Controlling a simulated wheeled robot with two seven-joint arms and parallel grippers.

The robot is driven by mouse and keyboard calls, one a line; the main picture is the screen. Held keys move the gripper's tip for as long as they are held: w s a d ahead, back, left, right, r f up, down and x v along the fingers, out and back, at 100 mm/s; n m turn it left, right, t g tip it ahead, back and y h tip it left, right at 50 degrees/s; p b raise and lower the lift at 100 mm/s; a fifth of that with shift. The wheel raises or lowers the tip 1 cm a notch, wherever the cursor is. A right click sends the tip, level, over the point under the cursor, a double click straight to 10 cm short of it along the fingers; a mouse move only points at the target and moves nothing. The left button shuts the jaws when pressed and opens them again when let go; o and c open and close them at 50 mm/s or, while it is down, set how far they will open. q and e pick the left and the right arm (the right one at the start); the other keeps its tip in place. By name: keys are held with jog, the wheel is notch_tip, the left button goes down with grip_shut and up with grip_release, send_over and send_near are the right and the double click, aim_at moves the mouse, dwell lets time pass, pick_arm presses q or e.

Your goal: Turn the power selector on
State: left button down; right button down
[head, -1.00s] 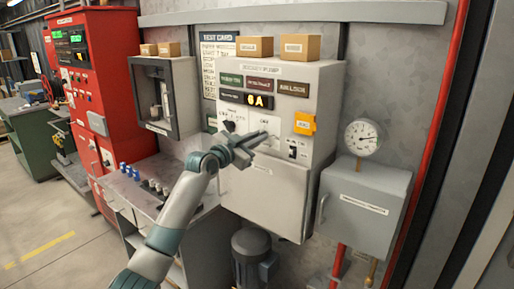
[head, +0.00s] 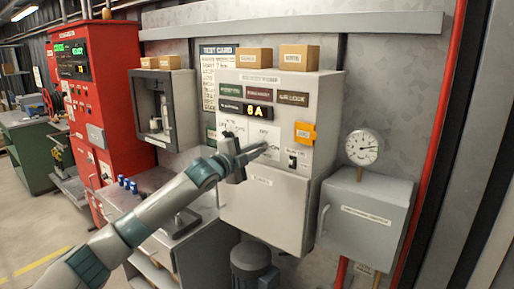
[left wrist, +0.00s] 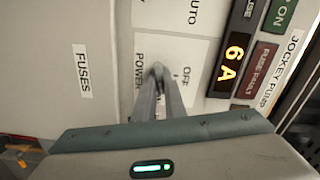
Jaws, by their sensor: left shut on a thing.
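The power selector (left wrist: 158,69) is on the grey jockey pump panel (head: 329,112), on a white plate lettered POWER and OFF. My left gripper (head: 262,149) reaches the panel front below the lit 6 A display. In the left wrist view its two fingers (left wrist: 160,78) come together at the selector and are shut on it. The fingers hide most of the knob, so I cannot tell its exact angle. My right gripper is not in view.
A plate lettered AUTO (left wrist: 190,20) lies beside the power plate. An orange box (head: 305,134) projects at the panel's right. Below are a door labelled FUSES (head: 262,205) and a motor (head: 252,260). A pressure gauge (head: 363,147) stands to the right.

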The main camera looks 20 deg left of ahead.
pick_arm(q)
jog(key=shift+m+p, duration=0.55)
jog(key=shift+m, duration=0.75)
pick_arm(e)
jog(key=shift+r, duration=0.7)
pick_arm(q)
jog(key=shift+f, duration=0.15)
jog(key=c, duration=1.8)
grip_release()
jog(key=shift+s, duration=0.15)
